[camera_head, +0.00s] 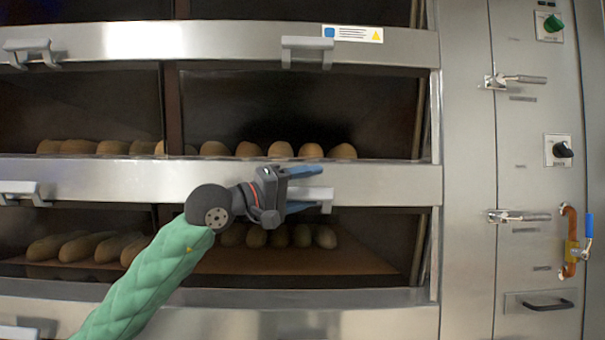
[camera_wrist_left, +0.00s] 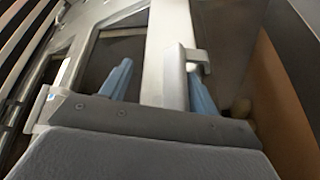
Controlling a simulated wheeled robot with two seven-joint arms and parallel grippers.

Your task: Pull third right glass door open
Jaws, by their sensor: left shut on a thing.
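My left gripper (camera_head: 308,188) is at the right-hand handle (camera_head: 326,194) of the middle steel rail (camera_head: 385,184) in the head view. Its blue fingers lie one above and one below the handle, and it is shut on it. In the left wrist view the fingers stand on either side of the grey handle (camera_wrist_left: 174,82). The right glass door (camera_head: 375,240) below this rail shows a row of loaves behind it. My gripper and forearm hide part of the rail and the handle. I cannot tell if the door stands slightly ajar. My right gripper is not in view.
Another handle (camera_head: 307,50) sits on the upper rail, and a left handle (camera_head: 22,192) on the middle rail. A control panel on the right has a green knob (camera_head: 553,23), a black knob (camera_head: 562,150), levers and a copper pipe with a valve (camera_head: 572,245).

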